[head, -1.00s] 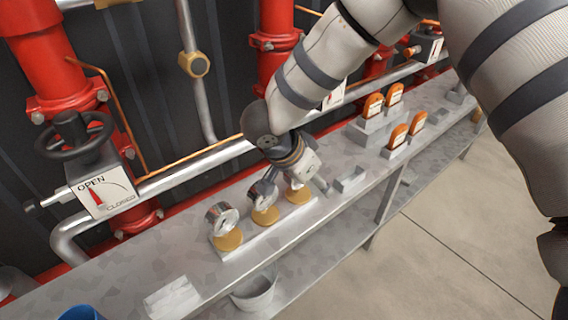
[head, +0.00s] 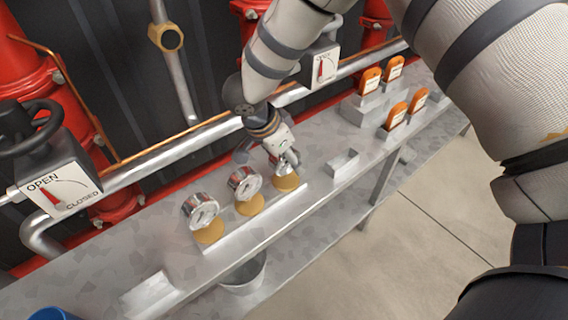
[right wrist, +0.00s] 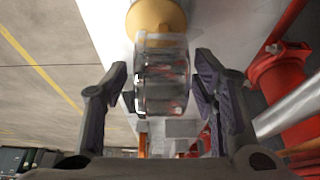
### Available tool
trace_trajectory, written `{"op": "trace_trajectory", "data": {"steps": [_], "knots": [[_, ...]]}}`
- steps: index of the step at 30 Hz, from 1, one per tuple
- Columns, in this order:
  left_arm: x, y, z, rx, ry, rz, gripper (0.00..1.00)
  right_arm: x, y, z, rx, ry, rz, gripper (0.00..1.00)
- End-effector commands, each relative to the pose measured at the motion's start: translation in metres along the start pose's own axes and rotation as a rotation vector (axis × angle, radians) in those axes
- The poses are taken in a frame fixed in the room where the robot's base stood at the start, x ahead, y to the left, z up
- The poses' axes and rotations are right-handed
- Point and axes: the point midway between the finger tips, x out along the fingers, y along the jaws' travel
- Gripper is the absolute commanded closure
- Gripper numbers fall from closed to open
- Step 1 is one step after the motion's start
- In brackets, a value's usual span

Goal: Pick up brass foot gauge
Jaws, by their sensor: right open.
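Three round silver gauges with brass-coloured feet stand in a row on a pale strip on the grey shelf: a left gauge (head: 201,210), a middle gauge (head: 244,183) and a right gauge (head: 287,163). My right gripper (head: 268,154) is at the right gauge and partly covers it. In the right wrist view the gripper (right wrist: 160,82) is open, with a finger on each side of a gauge body (right wrist: 161,75). Gaps show between the fingers and the gauge. Its brass foot (right wrist: 156,17) is at the top. My left gripper is not in view.
A small metal block (head: 342,163) lies right of the gauges, with orange-topped tags (head: 396,115) on stands beyond. Red pipes and a valve box marked OPEN and CLOSED (head: 58,187) stand behind. A pale block (head: 150,295) lies at the front left.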

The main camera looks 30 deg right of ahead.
Motion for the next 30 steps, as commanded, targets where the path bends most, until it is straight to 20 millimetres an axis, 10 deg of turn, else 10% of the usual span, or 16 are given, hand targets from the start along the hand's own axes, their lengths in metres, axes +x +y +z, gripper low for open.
{"op": "trace_trajectory", "data": {"steps": [11,18,30], "knots": [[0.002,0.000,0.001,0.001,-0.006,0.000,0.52,0.020,-0.001,-0.001,0.001,0.001,-0.002,0.49],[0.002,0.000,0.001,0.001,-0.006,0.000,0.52,0.020,-0.001,-0.001,0.001,0.001,-0.002,1.00],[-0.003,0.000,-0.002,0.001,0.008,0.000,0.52,-0.007,-0.003,-0.012,0.007,-0.001,-0.009,1.00]]}}
